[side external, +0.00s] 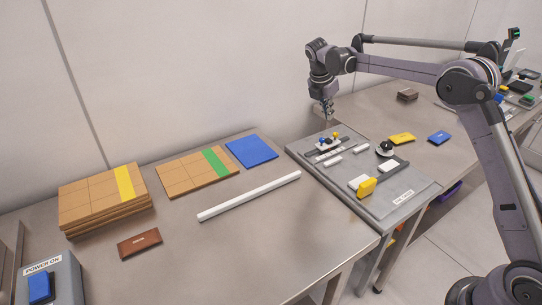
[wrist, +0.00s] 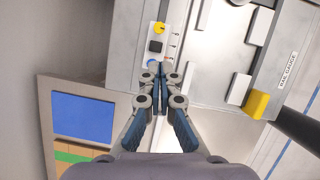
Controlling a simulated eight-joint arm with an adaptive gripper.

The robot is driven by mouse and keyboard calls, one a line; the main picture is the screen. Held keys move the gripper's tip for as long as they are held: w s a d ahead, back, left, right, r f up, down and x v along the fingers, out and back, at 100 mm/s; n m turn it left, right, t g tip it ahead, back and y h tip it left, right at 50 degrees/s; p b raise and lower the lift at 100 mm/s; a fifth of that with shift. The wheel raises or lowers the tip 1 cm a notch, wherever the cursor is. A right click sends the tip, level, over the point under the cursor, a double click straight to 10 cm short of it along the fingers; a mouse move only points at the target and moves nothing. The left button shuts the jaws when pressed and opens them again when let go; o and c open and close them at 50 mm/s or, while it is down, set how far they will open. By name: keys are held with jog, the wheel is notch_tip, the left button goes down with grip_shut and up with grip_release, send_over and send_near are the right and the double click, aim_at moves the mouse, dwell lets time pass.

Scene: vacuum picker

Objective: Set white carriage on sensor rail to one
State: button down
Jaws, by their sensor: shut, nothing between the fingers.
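My gripper (side external: 327,114) points down above the far left part of the grey panel (side external: 410,198), with its fingers shut and empty. In the wrist view my gripper's fingertips (wrist: 162,68) appear beside the blue knob of a small white strip (wrist: 157,36). That strip also carries a yellow knob (wrist: 160,28) and a black block (wrist: 155,46), with small marks beside it. In the side view the strip (side external: 329,145) lies just below my gripper. White blocks (side external: 389,166) (side external: 358,182) sit along the panel's right part. I cannot tell which white piece is the carriage.
A yellow block (side external: 367,187) stands at the panel's near edge, by a label. A round black-and-white knob (side external: 385,148) sits mid-panel. A white bar (side external: 250,196), blue plate (side external: 251,151) and brown boards (side external: 103,197) lie on the left table. Yellow (side external: 402,138) and blue (side external: 439,137) pieces lie behind.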

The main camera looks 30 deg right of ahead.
send_near(333, 142)
jog(key=x, duration=0.5)
jog(key=shift+w+d, duration=0.1)
dwell(0.4)
jog(key=shift+d+r, duration=0.1)
jog(key=shift+d, duration=2.8)
jog(key=shift+r, duration=0.1)
jog(key=v, duration=1)
jog(key=shift+a, duration=0.2)
